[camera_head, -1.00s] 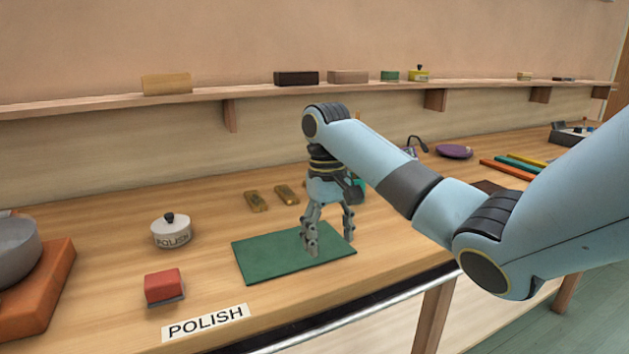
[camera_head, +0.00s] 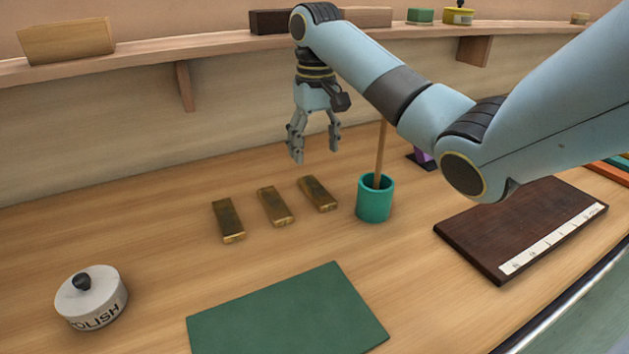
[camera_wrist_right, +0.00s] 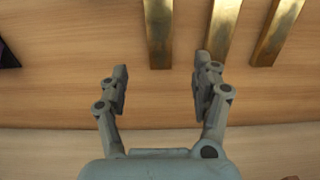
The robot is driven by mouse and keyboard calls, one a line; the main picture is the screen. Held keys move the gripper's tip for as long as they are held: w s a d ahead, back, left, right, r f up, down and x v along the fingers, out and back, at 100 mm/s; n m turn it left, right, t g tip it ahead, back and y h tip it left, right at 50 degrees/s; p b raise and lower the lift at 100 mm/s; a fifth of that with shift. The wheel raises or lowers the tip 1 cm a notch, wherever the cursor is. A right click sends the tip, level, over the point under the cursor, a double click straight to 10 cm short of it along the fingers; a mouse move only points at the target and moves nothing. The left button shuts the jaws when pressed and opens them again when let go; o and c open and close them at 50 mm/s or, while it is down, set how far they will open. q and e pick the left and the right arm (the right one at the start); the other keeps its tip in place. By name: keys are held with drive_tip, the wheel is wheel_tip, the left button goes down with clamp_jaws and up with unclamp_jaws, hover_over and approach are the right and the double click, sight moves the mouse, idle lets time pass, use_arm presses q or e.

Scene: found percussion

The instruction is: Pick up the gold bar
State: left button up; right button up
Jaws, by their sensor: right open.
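Three tarnished gold bars lie side by side on the wooden bench in the head view: a left one (camera_head: 228,221), a middle one (camera_head: 275,206) and a right one (camera_head: 317,194). My right gripper (camera_head: 315,152) is open and empty, fingers pointing down, above the bench and behind the right bar. In the right wrist view, the open fingers (camera_wrist_right: 161,68) have the end of one bar (camera_wrist_right: 158,32) just ahead of the gap between them. The two other bars (camera_wrist_right: 222,32) (camera_wrist_right: 278,32) lie to its right. My left gripper is not in view.
A teal cup (camera_head: 375,199) with a stick stands just right of the bars. A green mat (camera_head: 290,315) lies in front, a white POLISH tin (camera_head: 91,298) at left, a dark labelled board (camera_head: 520,228) at right. A wall shelf (camera_head: 140,62) runs behind.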

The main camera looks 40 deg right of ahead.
sight(317, 190)
drive_tip(key=f, duration=0.9)
drive_tip(key=shift+s+a+f, duration=0.15)
drive_tip(key=shift+s+f, duration=0.05)
drive_tip(key=shift+s, duration=0.2)
drive_tip(key=shift+r, duration=0.1)
clamp_jaws()
